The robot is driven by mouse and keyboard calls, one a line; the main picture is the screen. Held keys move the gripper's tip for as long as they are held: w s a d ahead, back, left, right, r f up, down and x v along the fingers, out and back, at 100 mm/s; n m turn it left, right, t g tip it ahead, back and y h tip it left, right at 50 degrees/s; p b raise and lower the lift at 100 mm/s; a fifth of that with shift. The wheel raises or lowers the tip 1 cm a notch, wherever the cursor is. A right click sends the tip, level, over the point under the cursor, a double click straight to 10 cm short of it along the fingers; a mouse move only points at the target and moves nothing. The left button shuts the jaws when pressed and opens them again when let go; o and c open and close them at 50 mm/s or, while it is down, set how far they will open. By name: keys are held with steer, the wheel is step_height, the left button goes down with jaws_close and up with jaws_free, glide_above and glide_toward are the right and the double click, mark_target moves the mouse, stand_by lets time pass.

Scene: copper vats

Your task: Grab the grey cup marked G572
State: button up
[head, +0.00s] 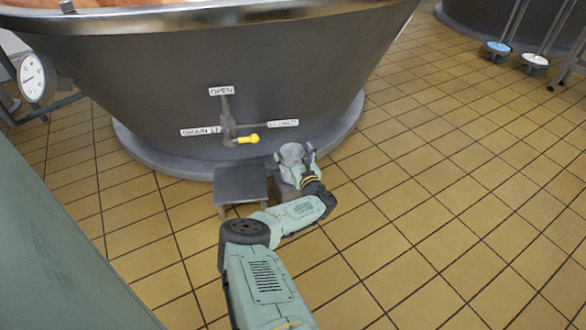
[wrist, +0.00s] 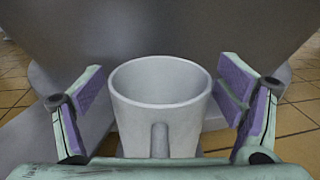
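A pale grey cup (wrist: 160,112) stands upright in the middle of the wrist view, its open rim facing up and a vertical rib or handle on its near side. It also shows in the head view (head: 291,153). No G572 marking is legible on it. My gripper (wrist: 163,92) is open, with one purple-padded finger on each side of the cup. A gap shows between each pad and the cup wall. In the head view my gripper (head: 296,162) is around the cup at the foot of the vat. What the cup rests on is mostly hidden.
A low grey stool (head: 241,183) stands just left of my gripper. The tiled floor (head: 450,200) to the right is clear.

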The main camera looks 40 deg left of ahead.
steer(key=c, duration=1.4)
